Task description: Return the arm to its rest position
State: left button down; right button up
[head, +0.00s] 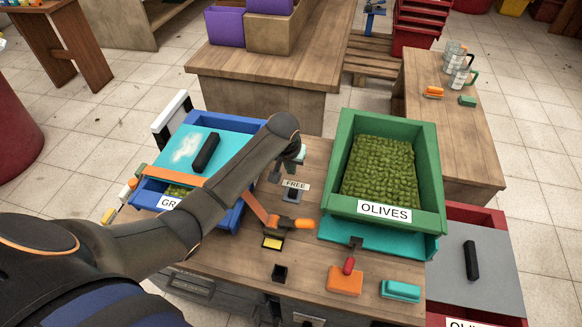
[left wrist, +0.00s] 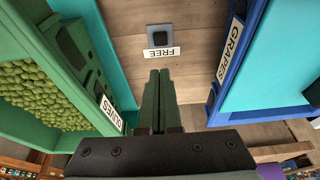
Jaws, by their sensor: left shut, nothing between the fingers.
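My left arm reaches in from the lower left of the head view and bends down over the workbench. My left gripper (left wrist: 159,74) shows in the left wrist view with its two dark green fingers together and nothing between them. It hangs above the bench, between the green olives crate (head: 435,180) and the blue grapes crate (head: 240,122), near a small stand marked FREE (head: 296,184). In the head view the arm hides most of the gripper and part of the blue crate. My right gripper is in neither view.
A turquoise lid with a black handle (head: 206,152) covers most of the blue crate. An orange-handled tool (head: 290,222), an orange block (head: 345,280) and a teal block (head: 401,290) lie on the bench (head: 225,262). A side table (head: 445,125) stands at the right.

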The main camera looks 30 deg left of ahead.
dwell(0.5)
pick_arm(q)
jog(key=s+d+f, duration=0.1)
jog(key=s, duration=0.1)
jog(key=s+d+f+m, duration=0.1)
jog(key=s, duration=0.2)
jog(key=s+d+f+m, duration=0.1)
jog(key=s, duration=0.2)
jog(key=shift+d+h, duration=0.3)
jog(key=shift+d, duration=0.1)
jog(key=s+d+r+m, duration=0.1)
jog(key=s+r+m, duration=0.15)
jog(key=s, duration=0.85)
jog(key=s+d+r+m, duration=0.1)
jog(key=s+r, duration=0.2)
jog(key=s, duration=0.8)
jog(key=w+d+f+t+h+p, duration=0.2)
jog(key=w+d+f+t+p, duration=0.2)
jog(key=f+t, duration=0.2)
jog(key=shift+w+d+f+h, duration=0.3)
jog(key=shift+w+d+f, duration=0.1)
jog(key=shift+f, duration=0.25)
jog(key=shift+n, duration=0.25)
jog(key=shift+s+a, duration=0.1)
jog(key=shift+a, duration=0.05)
